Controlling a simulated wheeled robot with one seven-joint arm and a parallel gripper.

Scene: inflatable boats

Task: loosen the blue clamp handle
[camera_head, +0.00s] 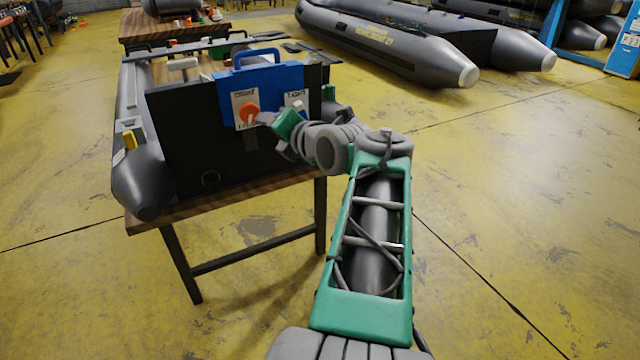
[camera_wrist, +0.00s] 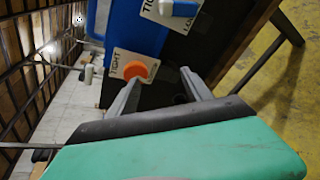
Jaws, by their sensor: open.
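The blue clamp handle (camera_wrist: 182,9) shows at the top of the wrist view, on a white plate lettered TIGHT. In the head view it is a small pale shape at the right plate (camera_head: 297,106). An orange clamp handle (camera_head: 248,114) sits on the left plate; it also shows in the wrist view (camera_wrist: 136,69). My gripper (camera_head: 262,128) is open and empty, in front of the orange handle. In the wrist view my two fingers (camera_wrist: 158,78) point at the board, with the orange handle near the left fingertip. The blue handle lies beyond the fingertips. I cannot tell if the fingers touch anything.
A blue bracket (camera_head: 261,80) with a loop handle hangs over the dark transom (camera_head: 190,140) of a grey boat (camera_head: 145,185). The boat lies on a wooden table (camera_head: 170,215). More boats (camera_head: 390,45) lie behind. The yellow floor at right is clear.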

